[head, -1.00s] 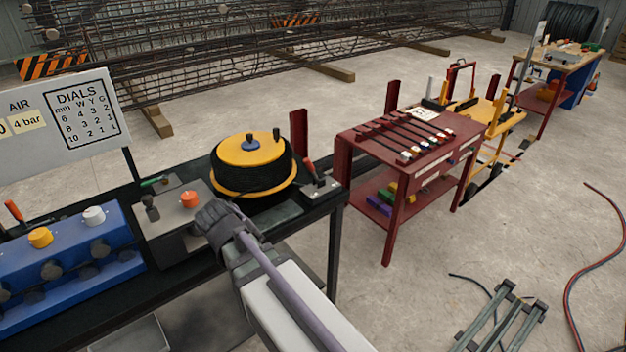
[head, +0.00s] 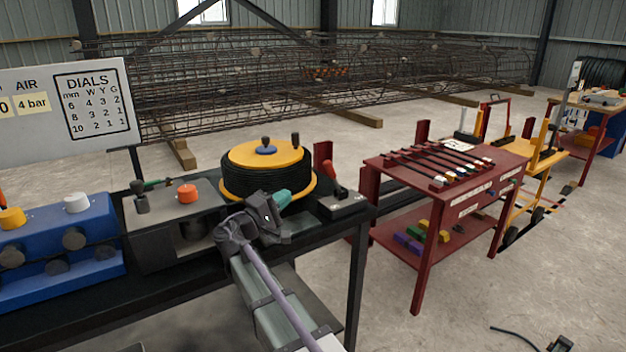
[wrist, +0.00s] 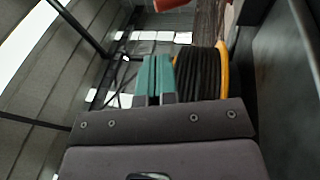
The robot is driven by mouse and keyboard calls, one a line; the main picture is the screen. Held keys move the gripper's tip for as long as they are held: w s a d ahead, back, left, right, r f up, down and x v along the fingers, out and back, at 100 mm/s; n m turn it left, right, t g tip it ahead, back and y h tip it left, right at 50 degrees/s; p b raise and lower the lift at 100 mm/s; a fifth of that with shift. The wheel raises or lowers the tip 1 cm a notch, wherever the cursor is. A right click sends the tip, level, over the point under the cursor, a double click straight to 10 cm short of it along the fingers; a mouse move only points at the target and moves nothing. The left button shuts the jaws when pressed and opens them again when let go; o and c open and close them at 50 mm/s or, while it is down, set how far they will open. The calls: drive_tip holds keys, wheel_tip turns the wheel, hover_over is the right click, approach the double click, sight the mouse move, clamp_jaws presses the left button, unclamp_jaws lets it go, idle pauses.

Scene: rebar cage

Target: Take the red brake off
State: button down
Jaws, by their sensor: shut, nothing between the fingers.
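The brake lever with its red-orange handle (head: 330,173) leans up from a dark base plate (head: 343,206) at the right end of the dark bench, beside the hose reel. My gripper (head: 284,198) has teal fingertips and is in front of the yellow-and-black reel (head: 268,170), left of the lever and apart from it. In the wrist view the teal fingertips (wrist: 155,78) are together with nothing between them. The reel's black coils (wrist: 200,75) are just to their right. A red piece (wrist: 170,4) is cut off at the top edge; it may be the handle.
A grey box with an orange knob (head: 187,193) and a blue dial unit (head: 62,235) stand left of my gripper. A dark red rack table (head: 440,175) with rods is to the right.

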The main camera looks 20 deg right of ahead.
sight(325, 166)
drive_tip(key=p+x, duration=0.3)
drive_tip(key=x, duration=1)
drive_tip(key=shift+w+d, duration=0.15)
drive_tip(key=shift+d, duration=0.25)
